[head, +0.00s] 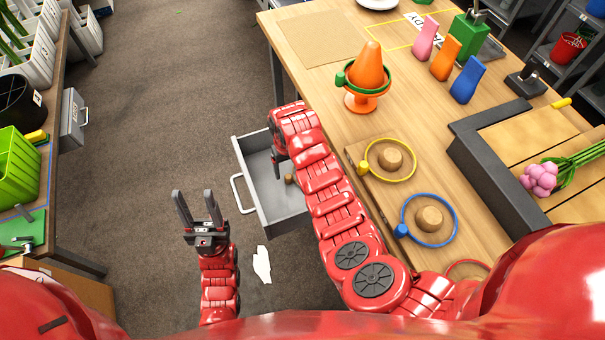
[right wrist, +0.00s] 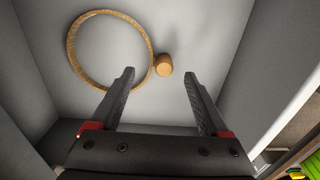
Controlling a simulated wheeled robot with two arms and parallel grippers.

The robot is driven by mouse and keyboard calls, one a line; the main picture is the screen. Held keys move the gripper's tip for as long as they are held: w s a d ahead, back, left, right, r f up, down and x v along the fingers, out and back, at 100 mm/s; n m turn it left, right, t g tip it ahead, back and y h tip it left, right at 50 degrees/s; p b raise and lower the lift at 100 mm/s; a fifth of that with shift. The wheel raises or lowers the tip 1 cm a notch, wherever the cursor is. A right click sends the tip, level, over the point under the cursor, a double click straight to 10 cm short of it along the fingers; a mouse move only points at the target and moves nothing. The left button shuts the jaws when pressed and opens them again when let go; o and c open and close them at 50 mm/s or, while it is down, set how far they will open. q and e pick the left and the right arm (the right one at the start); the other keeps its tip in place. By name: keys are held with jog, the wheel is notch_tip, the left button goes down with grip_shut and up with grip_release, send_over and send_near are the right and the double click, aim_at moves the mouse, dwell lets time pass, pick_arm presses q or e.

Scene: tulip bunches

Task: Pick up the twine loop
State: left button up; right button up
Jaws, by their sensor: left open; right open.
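The twine loop (right wrist: 71,48) is a tan ring with a short round knob (right wrist: 163,64). It lies on the floor of the open grey drawer (head: 271,207). In the head view only a small brown knob (head: 289,179) shows in the drawer; my right arm hides the ring. My right gripper (head: 278,160) points down into the drawer. In the right wrist view its open fingers (right wrist: 159,75) straddle the line to the knob, which appears just beyond and between the tips. The ring lies to the left, and nothing is held. My left gripper (head: 193,195) is open and empty over the floor.
The wooden table (head: 385,118) stands right of the drawer. On it are an orange cone (head: 370,68) with a green ring, a yellow ring (head: 413,172) and a blue ring (head: 455,229) around wooden pegs. A white glove-like item (head: 262,265) lies on the floor. Drawer walls surround the right gripper.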

aim_at(290, 181)
jog(key=shift+s+f, duration=0.2)
jog(key=shift+f, duration=1.7)
grip_shut()
